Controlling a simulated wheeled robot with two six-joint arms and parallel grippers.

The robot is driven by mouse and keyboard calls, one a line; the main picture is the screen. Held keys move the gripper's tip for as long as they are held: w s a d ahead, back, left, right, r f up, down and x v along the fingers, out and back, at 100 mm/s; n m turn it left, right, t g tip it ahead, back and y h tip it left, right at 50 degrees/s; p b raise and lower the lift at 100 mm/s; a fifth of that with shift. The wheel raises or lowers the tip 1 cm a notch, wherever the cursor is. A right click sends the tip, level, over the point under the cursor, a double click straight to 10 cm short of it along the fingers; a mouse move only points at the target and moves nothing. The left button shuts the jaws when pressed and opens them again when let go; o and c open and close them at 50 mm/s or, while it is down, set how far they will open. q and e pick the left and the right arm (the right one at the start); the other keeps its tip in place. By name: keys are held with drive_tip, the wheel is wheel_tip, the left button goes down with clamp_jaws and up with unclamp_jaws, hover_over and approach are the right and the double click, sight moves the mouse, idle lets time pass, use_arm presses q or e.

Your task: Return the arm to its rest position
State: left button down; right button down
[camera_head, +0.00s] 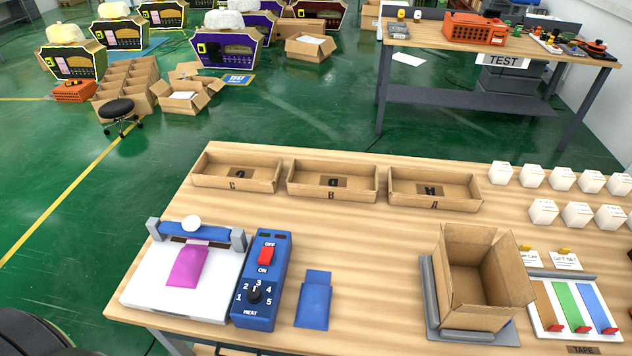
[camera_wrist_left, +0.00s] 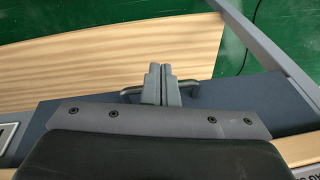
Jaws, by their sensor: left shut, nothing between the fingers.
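My left gripper (camera_wrist_left: 161,72) shows in the left wrist view with its two grey fingers together and nothing between them. Below the fingers there is a blue-grey surface and the edge of a light wooden board, with green floor beyond. In the head view neither gripper shows. A dark rounded shape is cut off at the bottom left corner, and I cannot tell what it is. My right gripper is in neither view.
The wooden table (camera_head: 350,245) holds a sealer (camera_head: 185,285) with a pink pouch (camera_head: 188,267), a blue switch box (camera_head: 262,280), a blue pouch (camera_head: 314,300), an open carton (camera_head: 475,280), three cardboard trays (camera_head: 333,196) and several white boxes (camera_head: 543,211). The table's middle is clear.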

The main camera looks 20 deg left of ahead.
use_arm(q)
drive_tip(key=s+f+b, duration=0.3)
drive_tip(key=s+f, duration=0.4)
drive_tip(key=f, duration=0.4)
drive_tip(key=s+d+f+g+b, duration=0.1)
drive_tip(key=s+f+b, duration=0.2)
drive_tip(key=s+f, duration=0.5)
wheel_tip(320, 180, down, 4)
drive_tip(key=shift+d+r, duration=0.15)
drive_tip(key=shift+d, duration=0.05)
